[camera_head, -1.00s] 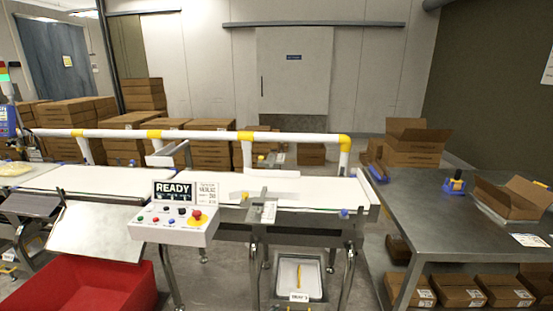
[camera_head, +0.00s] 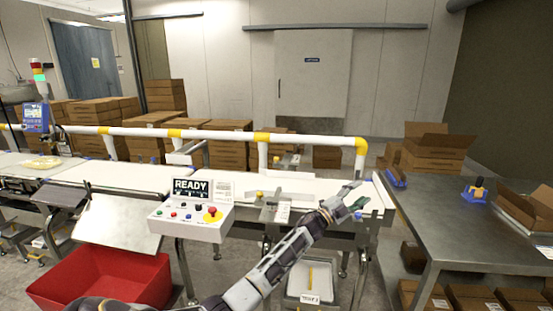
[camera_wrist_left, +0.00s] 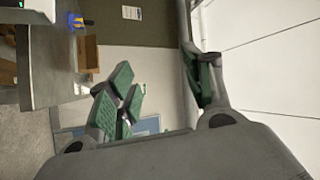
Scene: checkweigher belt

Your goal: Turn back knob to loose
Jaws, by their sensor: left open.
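My left gripper (camera_head: 353,197) reaches over the right end of the white conveyor belt (camera_head: 330,190) in the head view. It is open and empty. Its green-padded fingers stand apart in the left wrist view (camera_wrist_left: 160,88). A blue knob (camera_head: 359,215) sits on the belt's near side, just below the gripper and apart from it as far as I can tell. A small yellow knob (camera_head: 259,195) sits farther left. A small fitting (camera_head: 279,161) shows beyond the far rail. Which one is the back knob, and its setting, I cannot tell. My right gripper is out of view.
A control box (camera_head: 190,222) with a READY screen and red button stands left of my arm. A white and yellow rail (camera_head: 220,134) runs behind the belt. A steel table (camera_head: 440,205) with an open carton (camera_head: 530,208) is at right. A red bin (camera_head: 110,278) is at lower left.

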